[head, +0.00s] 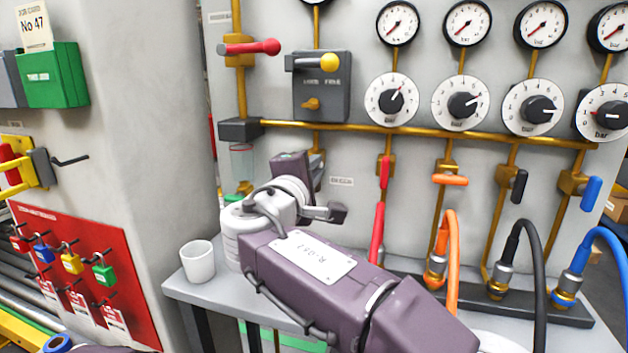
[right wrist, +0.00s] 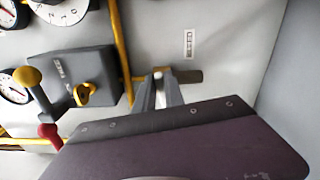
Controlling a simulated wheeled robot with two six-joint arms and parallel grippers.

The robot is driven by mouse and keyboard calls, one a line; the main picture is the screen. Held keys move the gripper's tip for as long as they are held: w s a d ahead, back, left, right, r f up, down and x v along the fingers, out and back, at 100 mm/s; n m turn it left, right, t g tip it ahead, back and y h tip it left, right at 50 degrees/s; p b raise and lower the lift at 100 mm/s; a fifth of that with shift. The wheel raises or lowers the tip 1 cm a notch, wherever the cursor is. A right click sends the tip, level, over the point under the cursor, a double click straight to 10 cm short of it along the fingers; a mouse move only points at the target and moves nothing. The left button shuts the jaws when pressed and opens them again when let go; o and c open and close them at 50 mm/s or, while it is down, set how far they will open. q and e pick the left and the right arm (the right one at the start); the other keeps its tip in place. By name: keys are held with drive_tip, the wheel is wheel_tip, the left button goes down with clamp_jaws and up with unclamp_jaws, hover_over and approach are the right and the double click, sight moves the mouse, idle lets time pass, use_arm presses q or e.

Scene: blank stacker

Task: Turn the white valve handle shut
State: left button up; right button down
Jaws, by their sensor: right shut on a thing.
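My right gripper (head: 318,172) reaches up to the panel below the grey box, at a brass pipe branch under the horizontal pipe. In the right wrist view my gripper (right wrist: 159,92) has its two fingers close together around a small white piece, the visible end of the white valve handle (right wrist: 158,72). A dark grey cylinder-like part lies just behind the fingertips. In the head view the gripper hides the white handle, so its angle there cannot be told. My left gripper is out of view.
The grey box (head: 322,95) with a yellow-knobbed lever is just above. A red lever (head: 250,47) is upper left. Red (head: 385,172), orange (head: 450,180), black and blue valve handles stand to the right. A white cup (head: 197,262) is on the grey shelf (head: 215,298).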

drive_tip(key=shift+a+f+m+b, duration=0.15)
drive_tip(key=shift+f+m+b, duration=0.15)
drive_tip(key=shift+m+b, duration=0.5)
drive_tip(key=shift+r, duration=0.1)
drive_tip(key=c, duration=1.5)
unclamp_jaws()
drive_tip(key=shift+c, duration=0.2)
drive_tip(key=shift+o, duration=0.5)
drive_tip(key=shift+w+a, duration=0.1)
drive_tip(key=shift+a, duration=0.05)
drive_tip(key=p+v, duration=0.1)
drive_tip(key=v, duration=0.8)
